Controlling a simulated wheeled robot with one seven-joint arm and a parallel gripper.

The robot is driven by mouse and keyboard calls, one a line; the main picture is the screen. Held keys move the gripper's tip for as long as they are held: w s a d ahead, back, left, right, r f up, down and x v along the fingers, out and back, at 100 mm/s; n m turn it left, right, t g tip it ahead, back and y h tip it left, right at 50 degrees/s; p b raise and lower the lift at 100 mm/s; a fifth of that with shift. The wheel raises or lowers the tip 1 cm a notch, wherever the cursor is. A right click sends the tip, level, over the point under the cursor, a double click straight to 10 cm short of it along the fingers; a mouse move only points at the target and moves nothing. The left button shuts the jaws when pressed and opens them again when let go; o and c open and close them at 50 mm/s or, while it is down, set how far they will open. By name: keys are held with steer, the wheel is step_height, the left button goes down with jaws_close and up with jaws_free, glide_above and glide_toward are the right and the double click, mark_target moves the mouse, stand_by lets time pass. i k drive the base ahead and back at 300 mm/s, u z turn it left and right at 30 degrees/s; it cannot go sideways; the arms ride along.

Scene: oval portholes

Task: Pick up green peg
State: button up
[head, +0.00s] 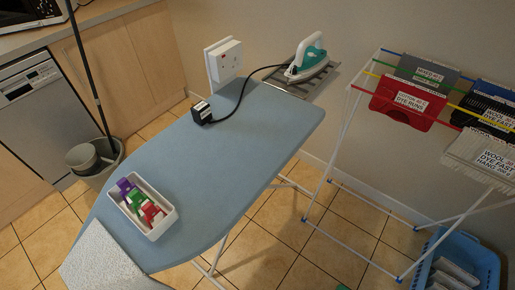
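A small white tray (164,222) sits on the blue ironing board (235,150), toward its near left end. Inside it, purple pegs (124,187) lie at the far end, green pegs (135,200) in the middle and red pegs (151,212) at the near end. They are small and close together, so I cannot tell single pegs apart well. A small green thing (343,287) shows at the bottom edge, over the floor, mostly cut off; I cannot tell what it is. My gripper is not in view.
An iron (308,57) rests at the board's far end, its cord running to a black plug (201,112). A drying rack (345,130) with labelled cloths stands right, a blue basket (470,258) below. A pale speckled shape (100,262) covers the board's near end. The board's middle is clear.

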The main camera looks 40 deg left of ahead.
mark_target(136, 195)
steer(key=u, duration=2.4)
